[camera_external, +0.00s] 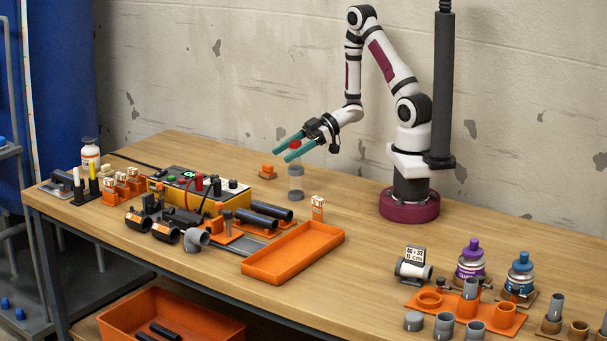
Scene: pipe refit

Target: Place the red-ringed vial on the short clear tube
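In the external view my gripper (282,151) points down and left with its two teal fingers spread apart around a small red part. This red part (295,144) looks like the ring of the red-ringed vial; the rest of the vial is hidden or too faint to make out. I cannot tell whether the fingers press on it. A short clear tube (296,181) with a grey lower end stands upright on the table, just below the fingers. Whether the vial touches the tube is not clear.
A small orange block (268,171) lies left of the tube. An orange tray (293,254) and a yellow-sided device (205,184) with knobs stand nearer the camera. Grey fittings (445,325) and bottles (471,262) fill the right front. Bare wood lies right of the tray.

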